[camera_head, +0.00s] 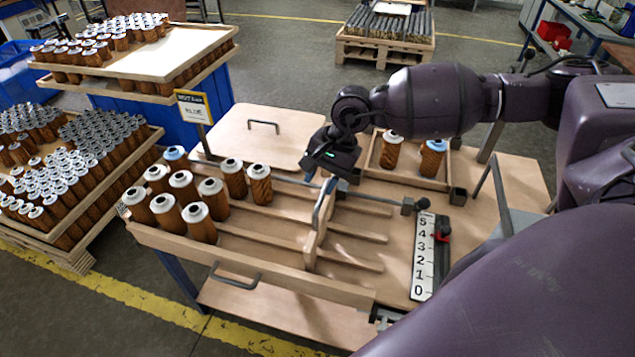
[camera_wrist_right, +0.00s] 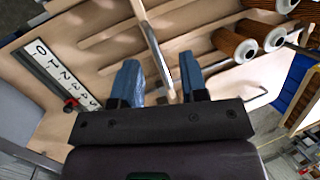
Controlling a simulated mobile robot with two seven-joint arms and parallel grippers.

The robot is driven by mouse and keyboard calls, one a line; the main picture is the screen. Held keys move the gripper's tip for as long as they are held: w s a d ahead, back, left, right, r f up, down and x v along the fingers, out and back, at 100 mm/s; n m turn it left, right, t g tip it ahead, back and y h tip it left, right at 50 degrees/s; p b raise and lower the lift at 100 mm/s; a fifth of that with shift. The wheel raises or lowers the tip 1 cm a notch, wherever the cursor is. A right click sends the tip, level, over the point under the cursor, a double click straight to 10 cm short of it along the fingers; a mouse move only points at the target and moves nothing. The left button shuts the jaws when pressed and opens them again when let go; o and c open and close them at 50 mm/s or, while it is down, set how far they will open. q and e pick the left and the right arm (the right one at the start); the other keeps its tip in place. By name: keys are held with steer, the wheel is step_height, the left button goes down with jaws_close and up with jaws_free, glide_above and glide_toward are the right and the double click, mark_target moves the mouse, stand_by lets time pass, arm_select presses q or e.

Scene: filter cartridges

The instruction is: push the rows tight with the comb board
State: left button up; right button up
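The wooden comb board (camera_head: 313,243) stands upright across the lanes of the table. Orange-brown cartridges (camera_head: 200,222) with pale caps stand in rows in the lanes to its left, apart from the board. One at the back has a blue cap (camera_head: 175,157). Some cartridges also show at the upper right of the right wrist view (camera_wrist_right: 235,45). My right gripper (camera_head: 323,193) is at the board's upper far end, pointing down. In the right wrist view its blue fingers (camera_wrist_right: 158,82) are spread either side of a thin upright part, with gaps showing. My left gripper is not in view.
A numbered scale (camera_head: 423,258) with a red marker lies right of the lanes. A small tray (camera_head: 410,175) behind holds two cartridges. A wooden lid with a handle (camera_head: 262,140) lies at the back. A sign (camera_head: 194,107) stands at the back left. Lanes beside the board are empty.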

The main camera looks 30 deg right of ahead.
steer(key=n+h, duration=0.1)
steer(key=h, duration=0.1)
glide_toward(323, 193)
steer(key=f, duration=0.5)
steer(key=a+f, duration=0.1)
steer(key=f, duration=0.2)
steer(key=shift+w+a+f+p, duration=0.1)
steer(key=shift+w+f+p, duration=0.2)
steer(key=shift+w+p, duration=0.05)
steer(key=shift+c, duration=0.2)
jaws_close()
